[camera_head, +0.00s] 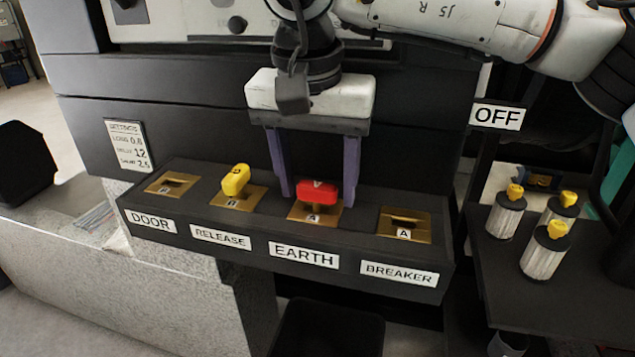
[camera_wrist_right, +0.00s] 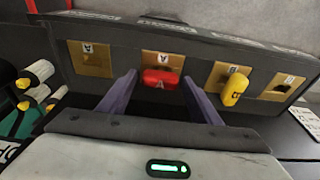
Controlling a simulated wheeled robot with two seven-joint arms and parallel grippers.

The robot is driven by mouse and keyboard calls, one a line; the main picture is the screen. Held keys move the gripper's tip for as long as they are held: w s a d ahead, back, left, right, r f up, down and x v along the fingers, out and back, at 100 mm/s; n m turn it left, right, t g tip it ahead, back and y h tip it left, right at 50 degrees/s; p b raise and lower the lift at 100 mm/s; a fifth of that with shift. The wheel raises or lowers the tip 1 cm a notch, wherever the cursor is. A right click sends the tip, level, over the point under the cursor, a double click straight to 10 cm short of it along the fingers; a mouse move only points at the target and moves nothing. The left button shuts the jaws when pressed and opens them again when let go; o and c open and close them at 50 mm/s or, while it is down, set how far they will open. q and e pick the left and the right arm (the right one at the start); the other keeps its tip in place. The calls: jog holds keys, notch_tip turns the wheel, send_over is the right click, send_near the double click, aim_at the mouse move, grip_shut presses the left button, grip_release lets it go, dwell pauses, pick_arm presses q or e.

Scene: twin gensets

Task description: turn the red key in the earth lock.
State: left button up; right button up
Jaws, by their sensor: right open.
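The red key (camera_head: 317,191) sits in the brass earth lock (camera_head: 315,214), above the EARTH label (camera_head: 303,255), with its wide head lying across. It also shows in the right wrist view (camera_wrist_right: 161,79), marked A. My right gripper (camera_head: 315,197) is open, coming down from above. Its purple fingers stand on either side of the red key, with a gap visible at each side; I cannot tell exact depth. In the right wrist view the fingers (camera_wrist_right: 160,88) spread left and right of the key. My left gripper is not in view.
A yellow key (camera_head: 235,180) stands in the release lock to the left. The door lock (camera_head: 172,184) and breaker lock (camera_head: 405,222) hold no key. Several yellow-topped cylinders (camera_head: 545,251) stand on a dark shelf at right. The dark panel rises behind the lock box.

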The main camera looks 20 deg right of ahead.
jog(key=shift+c, duration=0.2)
jog(key=c, duration=1)
jog(key=m, duration=0.2)
jog(key=m+p, duration=0.1)
jog(key=m, duration=0.1)
jog(key=shift+r+m+g+h, duration=0.1)
jog(key=shift+m+g+h, duration=0.2)
jog(key=shift+m, duration=0.1)
jog(key=m+g+p, duration=0.1)
jog(key=m, duration=0.4)
jog(key=m+g+p, duration=0.1)
jog(key=m, duration=0.7)
jog(key=shift+m+p, duration=0.3)
jog(key=shift+m, duration=0.1)
jog(key=o, duration=1.2)
